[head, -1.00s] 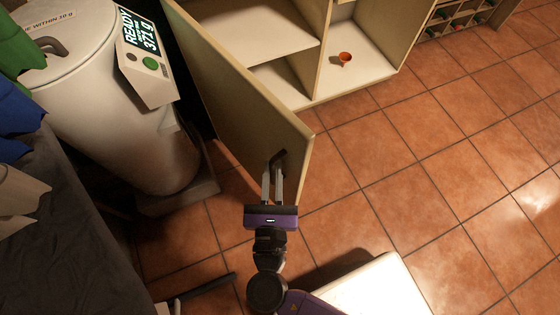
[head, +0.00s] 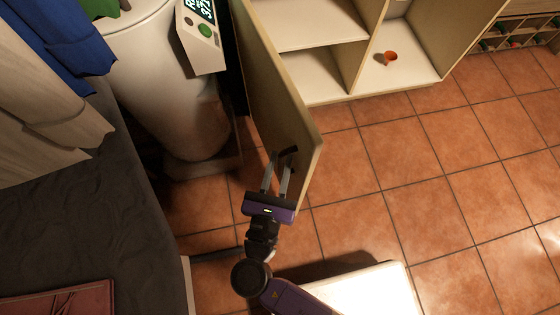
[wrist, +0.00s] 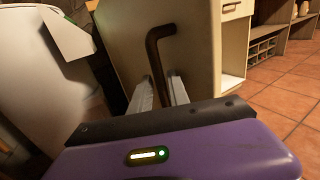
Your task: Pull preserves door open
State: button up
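The preserves door (head: 275,95) is a pale cabinet door that stands swung well out from its cabinet (head: 340,50), whose shelves are exposed. A dark bent handle (head: 287,152) is on the door face near its free edge. The handle also shows in the wrist view (wrist: 153,60). My gripper (head: 277,170) is at the handle. Its two pale fingers are apart, with the lower part of the handle between them in the wrist view (wrist: 160,92). A gap shows between the fingers; contact with the handle is unclear.
A small orange cup (head: 390,57) sits on the cabinet's lower shelf. A white drum-shaped machine (head: 160,80) stands left of the door. A dark-covered surface (head: 80,220) with a red book (head: 60,303) is at left. Tiled floor (head: 430,180) is clear at right.

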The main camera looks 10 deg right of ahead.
jog(key=shift+s, duration=0.1)
jog(key=v, duration=0.7)
jog(key=shift+s+a+p, duration=0.2)
jog(key=shift+s+p, duration=0.1)
jog(key=shift+p, duration=0.15)
